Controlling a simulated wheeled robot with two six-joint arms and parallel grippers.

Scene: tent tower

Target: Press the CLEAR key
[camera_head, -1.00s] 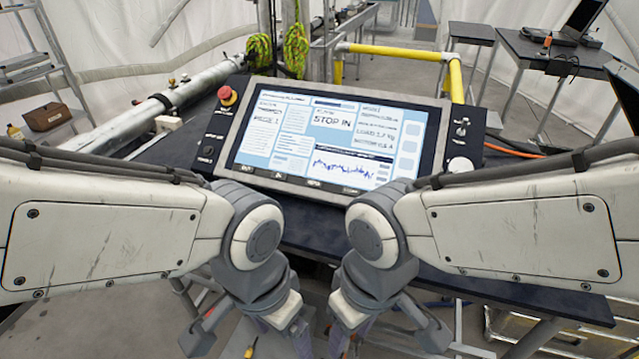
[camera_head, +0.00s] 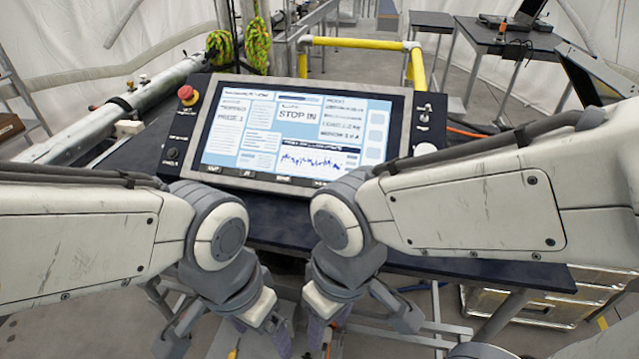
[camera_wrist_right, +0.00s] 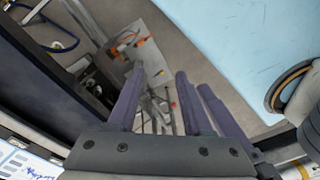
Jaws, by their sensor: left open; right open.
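The control console (camera_head: 190,150) stands on the dark table in front of me in the head view, its lit screen (camera_head: 300,135) showing "STOP IN" and a blue graph. A row of small labels (camera_head: 283,179) runs along the screen's lower edge; they are too small to read, so I cannot tell which is CLEAR. My left gripper (camera_head: 277,340) points down in front of the table, fingers partly cut off by the frame. My right gripper (camera_head: 318,338) hangs beside it. In the right wrist view the right gripper (camera_wrist_right: 158,78) is open and empty, over the floor. Neither gripper touches the console.
A red emergency button (camera_head: 187,93) sits at the console's upper left; a white knob (camera_head: 425,150) at its right. The dark tabletop (camera_head: 440,265) has a bare strip at the front right. A yellow rail (camera_head: 365,43) stands behind. A metal case (camera_head: 535,300) is on the floor at right.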

